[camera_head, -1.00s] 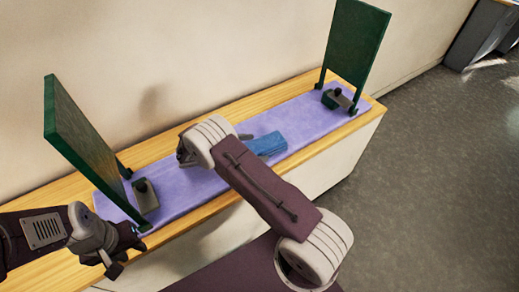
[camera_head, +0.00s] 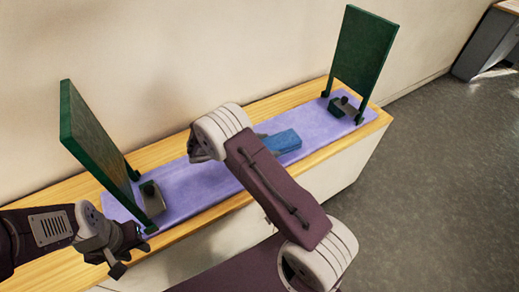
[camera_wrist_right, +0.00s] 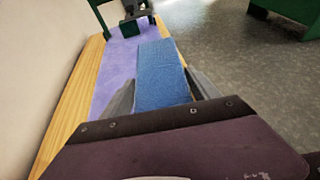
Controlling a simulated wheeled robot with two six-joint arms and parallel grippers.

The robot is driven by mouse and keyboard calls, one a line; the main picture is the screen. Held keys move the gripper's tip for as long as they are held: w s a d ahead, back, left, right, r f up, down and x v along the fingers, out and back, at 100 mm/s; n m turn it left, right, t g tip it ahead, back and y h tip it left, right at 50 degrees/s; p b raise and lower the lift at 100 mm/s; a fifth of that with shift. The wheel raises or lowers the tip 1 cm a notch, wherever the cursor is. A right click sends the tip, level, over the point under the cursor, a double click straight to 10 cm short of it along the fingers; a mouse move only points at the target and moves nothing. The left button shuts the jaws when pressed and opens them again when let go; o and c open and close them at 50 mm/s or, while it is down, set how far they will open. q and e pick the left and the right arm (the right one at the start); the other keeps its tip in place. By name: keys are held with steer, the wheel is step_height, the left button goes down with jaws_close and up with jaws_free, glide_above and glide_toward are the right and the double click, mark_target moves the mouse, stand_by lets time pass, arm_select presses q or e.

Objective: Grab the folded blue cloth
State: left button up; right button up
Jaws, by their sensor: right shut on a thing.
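The folded blue cloth (camera_head: 283,141) is a flat rectangular bundle over the middle of the lilac mat (camera_head: 325,121). In the right wrist view the cloth (camera_wrist_right: 160,70) runs straight out between the two grey fingers of my right gripper (camera_wrist_right: 163,93), which is shut on it. It appears held a little above the mat. In the head view my right wrist and forearm hide most of that gripper and the cloth's near end. My left gripper (camera_head: 127,243) is at the mat's left end, beside the table's front edge; its finger opening is unclear.
The mat lies on a long wooden-topped table (camera_head: 368,123) against a pale wall. A green upright panel (camera_head: 92,140) stands at its left end and another green panel (camera_head: 362,50) at its right. Small dark clamp-like blocks sit by each panel. Open floor lies to the right.

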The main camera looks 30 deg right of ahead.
steer(key=s+d+r+p, duration=0.1)
steer(key=s+d+r, duration=0.4)
steer(key=d, duration=0.2)
steer(key=shift+s+d+r, duration=0.2)
steer(key=shift+d, duration=0.05)
